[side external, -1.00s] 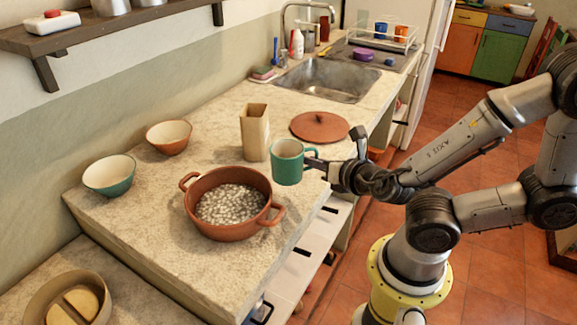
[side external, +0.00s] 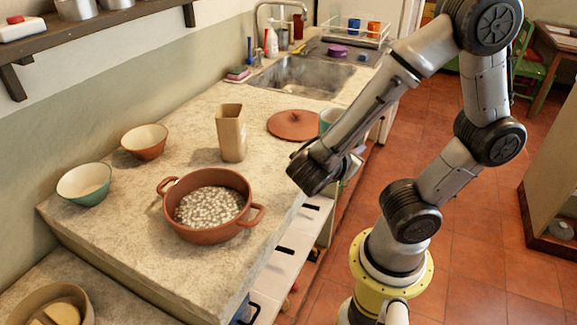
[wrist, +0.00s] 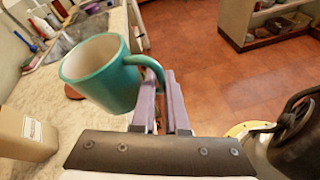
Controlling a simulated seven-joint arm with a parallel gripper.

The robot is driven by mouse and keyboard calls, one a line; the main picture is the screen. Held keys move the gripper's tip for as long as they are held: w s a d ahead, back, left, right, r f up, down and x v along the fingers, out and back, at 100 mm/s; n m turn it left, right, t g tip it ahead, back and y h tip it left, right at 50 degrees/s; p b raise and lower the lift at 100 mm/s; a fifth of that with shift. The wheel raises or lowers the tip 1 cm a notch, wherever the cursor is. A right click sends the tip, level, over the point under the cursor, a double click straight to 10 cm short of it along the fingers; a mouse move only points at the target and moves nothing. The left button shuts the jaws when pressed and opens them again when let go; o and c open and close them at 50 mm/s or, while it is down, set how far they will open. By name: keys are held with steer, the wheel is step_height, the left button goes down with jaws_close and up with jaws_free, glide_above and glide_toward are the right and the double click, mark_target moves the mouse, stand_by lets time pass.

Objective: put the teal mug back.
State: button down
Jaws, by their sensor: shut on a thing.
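The teal mug (wrist: 112,84) is in the wrist view, its pale inside facing up and left in the picture. My gripper (wrist: 166,80) is shut on its handle, with the mug body left of the fingers. In the side view only part of the mug (side external: 326,119) shows, near the terracotta lid, behind my forearm. My arm hides the fingers there. The mug appears held above the counter's right edge; its exact height is unclear.
On the counter (side external: 130,235) stand a pot of white contents (side external: 178,228), a tall tan container (side external: 232,135), two bowls and a flat lid (side external: 295,125). A sink (side external: 305,78) and a rack with cups (side external: 340,36) lie beyond. A wall shelf (side external: 60,38) holds canisters.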

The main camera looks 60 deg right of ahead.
steer(key=shift+n+t, duration=0.3)
steer(key=w+d+f, duration=0.1)
steer(key=w+f, duration=0.2)
steer(key=w, duration=0.1)
steer(key=w+d+f, duration=0.1)
steer(key=w+f, duration=0.2)
steer(key=w, duration=0.1)
steer(key=w+d+f, duration=0.2)
steer(key=w+f, duration=0.1)
steer(key=w, duration=0.1)
steer(key=shift+w+f, duration=0.1)
steer(key=shift+w, duration=0.1)
steer(key=shift+w+d+f, duration=0.1)
steer(key=shift+f, duration=0.1)
steer(key=shift+w+d+f, duration=0.1)
steer(key=shift+w+f, duration=0.05)
steer(key=shift+f, duration=0.75)
steer(key=shift+w+d+f, duration=0.1)
steer(key=shift+f, duration=0.8)
steer(key=shift+f, duration=0.15)
steer(key=c, duration=0.9)
jaws_free()
